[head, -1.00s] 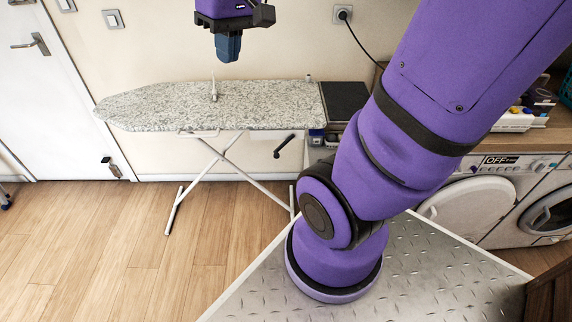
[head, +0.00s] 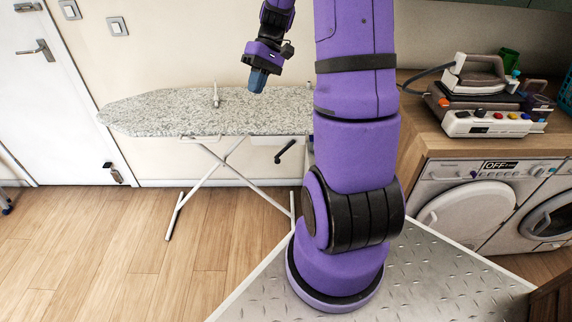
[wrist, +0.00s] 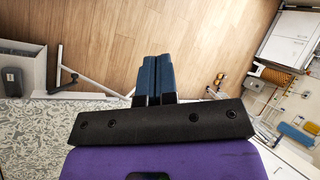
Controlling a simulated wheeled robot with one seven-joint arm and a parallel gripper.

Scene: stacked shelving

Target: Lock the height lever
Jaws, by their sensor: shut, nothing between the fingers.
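The ironing board (head: 190,112) with a speckled grey cover stands against the wall in the head view. A black lever (head: 286,149) sits under its right part, slanting up to the right. My gripper (head: 257,80) is above the right part of the board, pointing down, with nothing held. In the wrist view its blue fingers (wrist: 153,62) are together over the floor. The board's cover (wrist: 45,135) shows at lower left there. A dark handle (wrist: 68,82) beside a white bar may be the lever; I cannot be sure.
My arm hides the board's right end. A wooden counter (head: 430,137) at right holds an iron (head: 470,78) on a station (head: 490,118). Washing machines (head: 480,195) stand below it. A white door (head: 38,100) is at left. The wooden floor before the board is clear.

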